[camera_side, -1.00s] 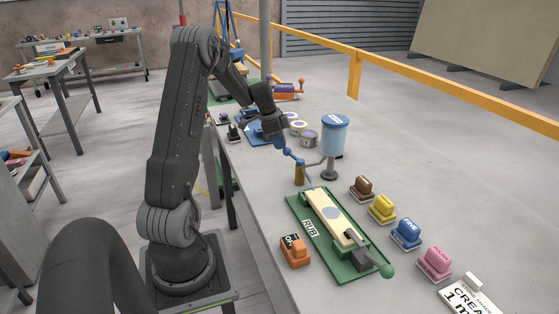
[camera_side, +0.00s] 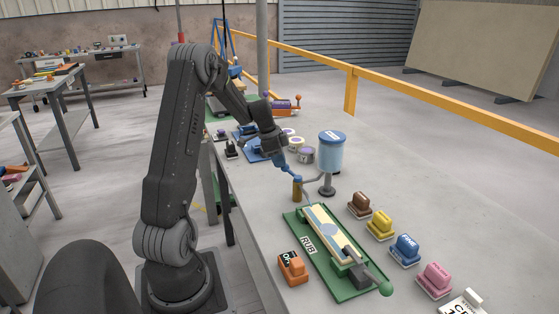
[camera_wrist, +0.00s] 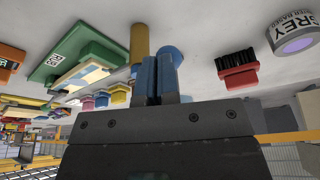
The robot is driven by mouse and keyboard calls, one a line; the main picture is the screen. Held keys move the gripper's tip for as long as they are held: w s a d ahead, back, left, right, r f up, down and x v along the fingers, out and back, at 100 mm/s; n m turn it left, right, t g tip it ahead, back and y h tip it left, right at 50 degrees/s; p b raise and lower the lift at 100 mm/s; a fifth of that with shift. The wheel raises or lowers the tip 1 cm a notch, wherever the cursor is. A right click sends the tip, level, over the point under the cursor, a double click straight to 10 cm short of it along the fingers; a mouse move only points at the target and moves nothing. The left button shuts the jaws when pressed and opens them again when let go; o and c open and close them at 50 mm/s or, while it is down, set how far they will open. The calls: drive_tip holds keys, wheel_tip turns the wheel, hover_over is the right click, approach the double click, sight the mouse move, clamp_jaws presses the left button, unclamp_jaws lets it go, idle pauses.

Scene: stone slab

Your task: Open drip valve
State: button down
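The drip valve stands under a light-blue tank (camera_side: 332,155), with a brass post (camera_side: 297,190) and a blue lever joint on top. My gripper (camera_side: 284,168) is at the lever side of the valve, just left of the post. In the wrist view its two blue fingers (camera_wrist: 157,78) are nearly together. A round blue part (camera_wrist: 173,54) lies right behind their tips, and the brass post (camera_wrist: 140,42) stands beside them. Whether the fingers touch the lever is hidden.
A green holder marked RUB (camera_side: 318,262) bears a cream strip with a pale-blue round patch. Orange (camera_side: 292,266), brown, yellow, blue and pink blocks stand around it.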

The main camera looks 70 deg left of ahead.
drive_tip(key=s+a+r, duration=0.2)
drive_tip(key=s+r, duration=0.4)
drive_tip(key=r, duration=0.4)
drive_tip(key=shift+a+r, duration=0.2)
